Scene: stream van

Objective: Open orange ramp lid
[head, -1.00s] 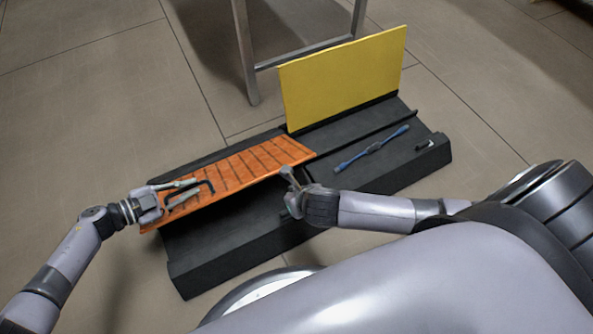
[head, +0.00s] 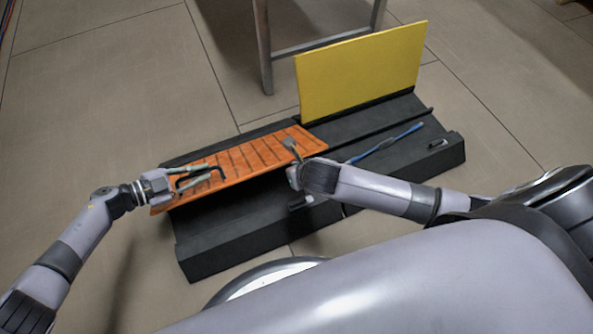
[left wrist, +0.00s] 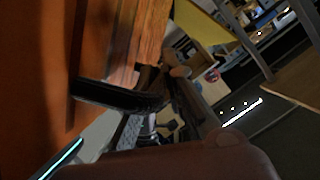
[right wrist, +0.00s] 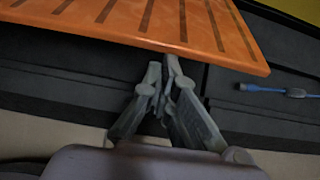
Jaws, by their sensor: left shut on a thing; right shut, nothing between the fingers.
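The orange ramp lid (head: 240,160), slatted with dark grooves, lies tilted over the left half of the black ramp (head: 215,250), its front edge raised above a dark hollow. My left gripper (head: 207,178) is shut on the lid's black handle (head: 217,170) at the left end. The handle also shows in the left wrist view (left wrist: 115,95), close up. My right gripper (head: 291,150) is shut and empty at the lid's front edge near its right end. In the right wrist view its fingertips (right wrist: 166,62) are just below the edge; whether they touch is unclear.
A yellow lid (head: 360,75) stands upright behind the right half. A blue cable (head: 400,138) and a small dark piece (head: 437,142) lie in that half. Another small dark piece (head: 300,203) lies below my right gripper. Metal stand legs (head: 263,50) are behind.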

